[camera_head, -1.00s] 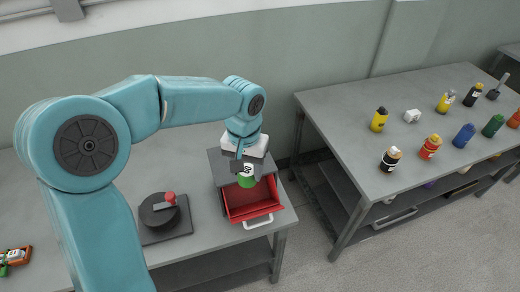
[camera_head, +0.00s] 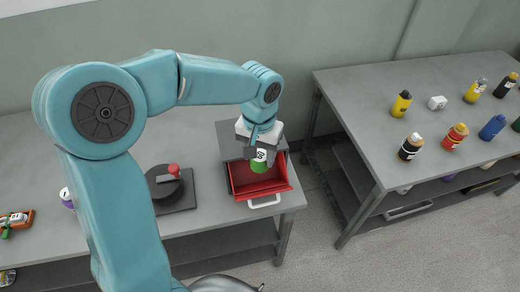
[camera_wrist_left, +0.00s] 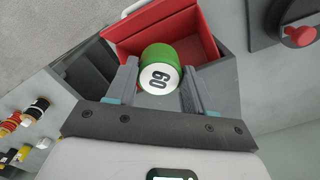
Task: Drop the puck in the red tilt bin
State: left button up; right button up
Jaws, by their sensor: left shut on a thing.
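My left gripper (camera_head: 259,151) is shut on the green puck (camera_head: 258,167) and holds it over the red tilt bin (camera_head: 240,178). In the left wrist view the puck (camera_wrist_left: 158,69) is a short green cylinder with a white end marked with black digits, between the two fingers (camera_wrist_left: 157,88). The red bin (camera_wrist_left: 207,30) is tilted open from its grey housing, with a pale handle at its front in the head view. I cannot tell whether the puck touches the bin. My right gripper is not in view.
A dark round device with a red knob (camera_head: 173,170) stands left of the bin on the grey bench. Small coloured items (camera_head: 18,220) lie at the far left. A second table (camera_head: 360,95) at the right carries several bottles and a white block (camera_head: 437,103).

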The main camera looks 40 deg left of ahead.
pick_arm(q)
jog(key=shift+f, duration=0.45)
jog(key=shift+s+d+r, duration=0.25)
jog(key=shift+s+r, duration=0.05)
jog(key=shift+s, duration=0.2)
jog(key=o, duration=1.2)
jog(key=shift+w+a+f, duration=0.2)
jog(key=shift+w+f, duration=0.05)
jog(key=shift+w, duration=0.25)
jog(key=shift+s+d+r, duration=0.15)
jog(key=shift+s+r, duration=0.05)
jog(key=shift+s, duration=0.25)
jog(key=shift+w+r, duration=0.1)
jog(key=shift+w, duration=0.05)
notch_tip(320, 180, up, 16)
jog(key=shift+r, duration=0.1)
jog(key=shift+s, duration=0.25)
